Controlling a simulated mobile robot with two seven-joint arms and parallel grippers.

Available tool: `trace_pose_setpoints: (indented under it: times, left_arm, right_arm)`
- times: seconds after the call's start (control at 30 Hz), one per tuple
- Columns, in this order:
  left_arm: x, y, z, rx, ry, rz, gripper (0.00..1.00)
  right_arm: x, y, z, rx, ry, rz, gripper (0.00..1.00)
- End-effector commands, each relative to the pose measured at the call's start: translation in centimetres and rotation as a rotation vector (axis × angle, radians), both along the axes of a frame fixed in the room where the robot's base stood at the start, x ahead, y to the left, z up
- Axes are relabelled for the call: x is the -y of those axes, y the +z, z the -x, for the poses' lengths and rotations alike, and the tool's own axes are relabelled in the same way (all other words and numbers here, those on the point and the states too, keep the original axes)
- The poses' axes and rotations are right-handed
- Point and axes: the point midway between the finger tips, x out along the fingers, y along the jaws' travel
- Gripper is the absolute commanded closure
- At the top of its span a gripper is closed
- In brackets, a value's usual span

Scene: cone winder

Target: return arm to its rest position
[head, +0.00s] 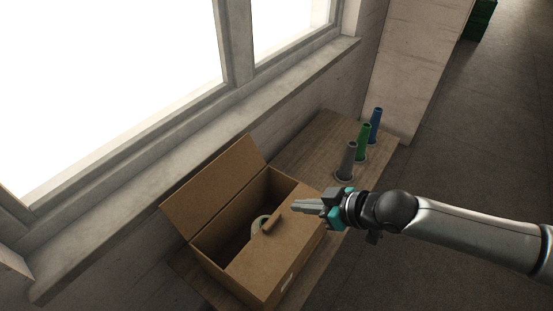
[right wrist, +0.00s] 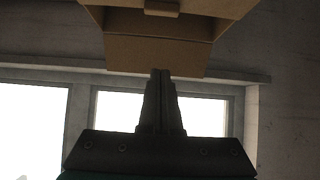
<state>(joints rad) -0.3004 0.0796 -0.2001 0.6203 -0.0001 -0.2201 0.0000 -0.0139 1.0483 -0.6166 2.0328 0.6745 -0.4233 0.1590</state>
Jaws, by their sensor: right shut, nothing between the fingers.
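My right gripper (head: 298,205) is shut with nothing between its fingers. It reaches in from the right in the head view and shows over the right part of an open cardboard box (head: 280,252). In the right wrist view its closed fingers (right wrist: 161,75) point toward the cardboard box (right wrist: 155,52), which is at the top of the picture. I cannot tell the exact gap between the fingertips and the box. My left gripper is not in view.
The box stands on a wooden table (head: 312,150) below a window sill (head: 190,118). Grey (head: 347,160), green (head: 362,142) and blue (head: 375,126) cones stand at the table's far end. Open floor (head: 460,150) lies to the right.

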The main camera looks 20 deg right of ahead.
Motion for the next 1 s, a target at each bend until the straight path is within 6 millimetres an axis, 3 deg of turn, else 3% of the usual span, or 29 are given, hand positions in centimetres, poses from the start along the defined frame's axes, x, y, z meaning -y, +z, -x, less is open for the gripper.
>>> trace_pose_setpoints:
  times: [0.27, 0.5, 0.63, 0.77, 1.0]
  left_arm:
    - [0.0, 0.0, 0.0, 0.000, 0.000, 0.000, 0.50]
    - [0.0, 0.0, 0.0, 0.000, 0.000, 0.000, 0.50]
    - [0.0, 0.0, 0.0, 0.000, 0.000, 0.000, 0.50]
    - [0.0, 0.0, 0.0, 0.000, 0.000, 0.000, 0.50]
    - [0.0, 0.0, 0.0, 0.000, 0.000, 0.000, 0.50]
  right_arm:
    - [-0.7, -0.2, 0.4, -0.006, 0.004, 0.002, 1.00]
    - [-4.8, -1.3, 3.3, -0.064, -0.004, 0.037, 1.00]
    - [-6.0, -1.6, 5.0, -0.111, -0.050, 0.076, 1.00]
    - [-5.9, -1.9, 6.9, -0.174, -0.127, 0.121, 1.00]
    - [-3.5, -2.5, 11.3, -0.342, -0.310, 0.203, 1.00]
